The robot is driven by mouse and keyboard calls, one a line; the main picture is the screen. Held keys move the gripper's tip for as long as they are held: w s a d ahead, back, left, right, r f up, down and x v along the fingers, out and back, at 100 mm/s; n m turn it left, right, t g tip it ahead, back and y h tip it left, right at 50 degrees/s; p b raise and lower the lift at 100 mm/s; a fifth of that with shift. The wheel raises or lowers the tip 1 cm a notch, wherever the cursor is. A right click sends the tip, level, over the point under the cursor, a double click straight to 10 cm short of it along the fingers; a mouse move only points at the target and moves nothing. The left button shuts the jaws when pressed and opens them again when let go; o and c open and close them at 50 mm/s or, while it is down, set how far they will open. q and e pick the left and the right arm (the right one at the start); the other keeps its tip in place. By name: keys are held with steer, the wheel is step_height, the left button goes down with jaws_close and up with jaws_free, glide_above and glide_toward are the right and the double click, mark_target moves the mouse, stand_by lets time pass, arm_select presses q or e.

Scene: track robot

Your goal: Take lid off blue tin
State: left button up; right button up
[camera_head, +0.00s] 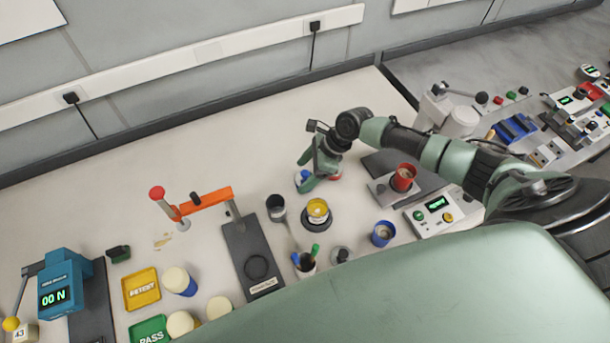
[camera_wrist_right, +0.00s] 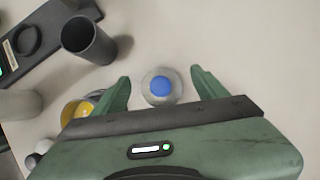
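The blue tin (camera_head: 383,233) stands upright on the table, its top open and something greyish inside. A pale round lid with a blue knob (camera_head: 303,177) lies on the table, away from the tin. In the right wrist view this lid (camera_wrist_right: 161,87) sits between the fingers of my right gripper (camera_wrist_right: 160,88), with gaps on both sides. My right gripper (camera_head: 318,182) is open and low over the table at that lid; its fingers partly hide the lid in the head view. My left gripper is not in view.
A yellow tin (camera_head: 317,210) and a dark cup (camera_head: 276,206) stand close to my right gripper. A red tin (camera_head: 403,177) stands on a device to the right. A dark-knobbed lid (camera_head: 340,254) and a pen cup (camera_head: 305,264) are nearer. The table behind the gripper is clear.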

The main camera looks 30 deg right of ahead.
steer(key=c, duration=1.2)
steer(key=shift+r, duration=0.1)
